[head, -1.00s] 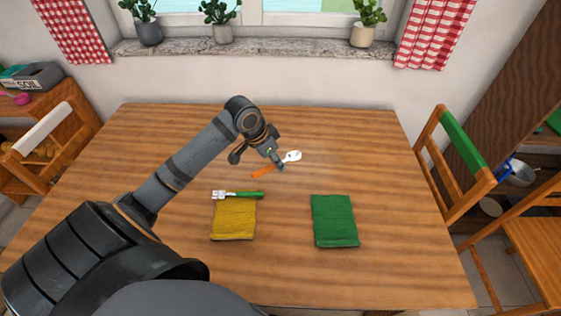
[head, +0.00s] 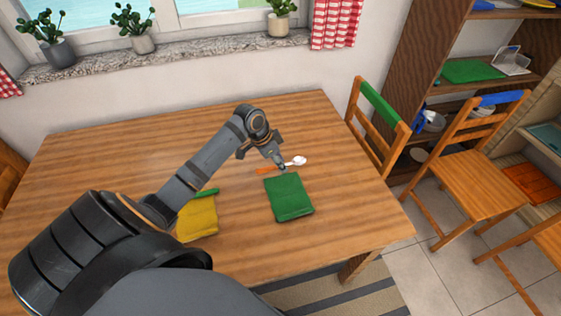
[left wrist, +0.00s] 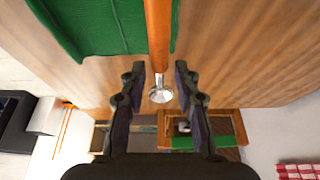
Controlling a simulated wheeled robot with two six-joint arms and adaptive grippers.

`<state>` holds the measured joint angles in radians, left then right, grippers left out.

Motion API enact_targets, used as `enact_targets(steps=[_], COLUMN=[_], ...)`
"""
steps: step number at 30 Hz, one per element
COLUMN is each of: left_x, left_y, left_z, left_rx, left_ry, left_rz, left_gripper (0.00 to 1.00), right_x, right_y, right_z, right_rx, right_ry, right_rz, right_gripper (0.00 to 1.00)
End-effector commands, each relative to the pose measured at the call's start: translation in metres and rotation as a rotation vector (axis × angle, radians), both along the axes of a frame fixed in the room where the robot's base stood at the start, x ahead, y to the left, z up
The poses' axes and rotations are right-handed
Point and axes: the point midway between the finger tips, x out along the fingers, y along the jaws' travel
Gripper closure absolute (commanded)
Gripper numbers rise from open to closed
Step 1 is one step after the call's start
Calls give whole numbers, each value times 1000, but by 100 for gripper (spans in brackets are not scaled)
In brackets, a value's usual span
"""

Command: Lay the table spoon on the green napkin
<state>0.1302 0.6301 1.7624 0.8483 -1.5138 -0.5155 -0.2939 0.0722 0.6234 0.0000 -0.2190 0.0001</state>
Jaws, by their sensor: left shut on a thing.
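The table spoon has an orange handle (head: 264,171) and a pale metal bowl (head: 300,161). My left gripper (head: 283,167) is shut on it near the middle, just behind the far edge of the green napkin (head: 289,198). In the left wrist view the spoon's handle (left wrist: 158,30) runs up the picture between the two fingers (left wrist: 160,78), with the bowl (left wrist: 161,95) toward me. The green napkin (left wrist: 100,25) lies to the left and partly behind the handle there. The spoon seems held above the table; its height is hard to tell. My right gripper is not in view.
A yellow napkin (head: 197,219) lies left of the green one, with a green-handled utensil (head: 207,192) at its far edge, partly hidden by my arm. A chair with a green top bar (head: 381,105) stands at the table's right edge. The table right of the green napkin is clear.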

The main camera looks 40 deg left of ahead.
Motion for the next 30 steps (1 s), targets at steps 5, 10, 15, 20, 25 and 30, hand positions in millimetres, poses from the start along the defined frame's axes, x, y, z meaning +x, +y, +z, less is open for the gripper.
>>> enact_targets(steps=[5,10,15,20,25,30], left_x=[0,0,0,0,0,0], left_y=[0,0,0,0,0,0], left_z=[-23,-39,-55,-68,-74,-74], left_rx=[0,-1,-1,-1,-1,0], left_ry=[-1,-1,-1,1,1,0], left_rz=[0,0,0,1,1,1], left_gripper=[98,98,98,98,98,98], right_x=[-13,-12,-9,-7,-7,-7], right_y=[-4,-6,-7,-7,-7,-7], right_z=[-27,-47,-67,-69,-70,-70], right_rx=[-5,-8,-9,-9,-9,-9], right_ry=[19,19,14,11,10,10], right_rz=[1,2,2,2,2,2], right_gripper=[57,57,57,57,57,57])
